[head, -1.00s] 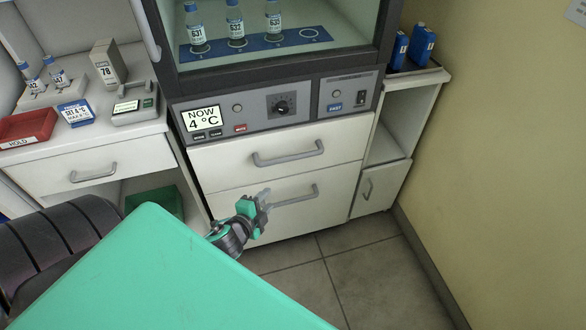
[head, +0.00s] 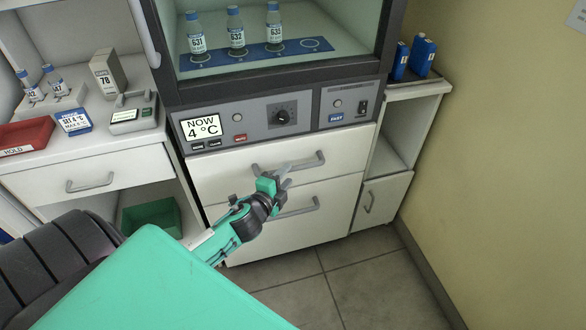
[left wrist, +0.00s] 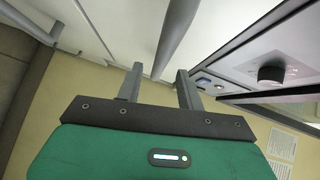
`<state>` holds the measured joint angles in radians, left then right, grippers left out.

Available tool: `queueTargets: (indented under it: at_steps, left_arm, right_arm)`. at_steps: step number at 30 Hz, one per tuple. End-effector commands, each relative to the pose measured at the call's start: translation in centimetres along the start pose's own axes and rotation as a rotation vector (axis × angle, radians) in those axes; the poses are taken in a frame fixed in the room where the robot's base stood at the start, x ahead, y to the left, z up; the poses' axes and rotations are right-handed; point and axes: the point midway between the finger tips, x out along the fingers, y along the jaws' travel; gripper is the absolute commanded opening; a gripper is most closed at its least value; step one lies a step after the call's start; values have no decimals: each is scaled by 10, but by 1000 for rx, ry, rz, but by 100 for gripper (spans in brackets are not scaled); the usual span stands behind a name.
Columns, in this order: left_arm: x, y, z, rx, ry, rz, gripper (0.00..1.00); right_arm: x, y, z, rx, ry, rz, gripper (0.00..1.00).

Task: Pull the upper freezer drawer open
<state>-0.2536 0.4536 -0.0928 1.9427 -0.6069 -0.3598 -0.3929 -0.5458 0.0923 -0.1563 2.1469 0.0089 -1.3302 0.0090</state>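The upper freezer drawer (head: 225,163) is the white front just under the control panel and looks closed. Its grey bar handle (head: 308,161) is partly hidden at its left end by my left gripper. My left gripper (head: 284,172) is in front of this drawer, by the handle's left part. In the left wrist view its two fingers (left wrist: 159,86) are apart with nothing held. The grey handle bar (left wrist: 172,40) shows beyond them, its near end lining up between the tips; I cannot tell whether they touch. My right gripper is in neither view.
The lower drawer (head: 290,230) with its own handle (head: 303,207) is just below. The control panel (head: 270,115) reads 4 °C above. A small cabinet (head: 380,200) stands at the right, a green bin (head: 152,217) at the left. The floor in front is clear.

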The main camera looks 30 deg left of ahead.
Motion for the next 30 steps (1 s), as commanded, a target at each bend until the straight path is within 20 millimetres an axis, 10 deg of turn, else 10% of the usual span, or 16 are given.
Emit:
queueTargets:
  at_steps: [9, 23, 30]
  left_arm:
    - [40, 0, 0, 0, 0, -1, 38]
    - [49, 0, 0, 0, 0, 0, 38]
    - [48, 0, 0, 0, 0, 0, 0]
  right_arm:
    - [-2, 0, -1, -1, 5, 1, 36]
    - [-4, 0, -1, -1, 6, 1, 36]
    - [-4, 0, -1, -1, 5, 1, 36]
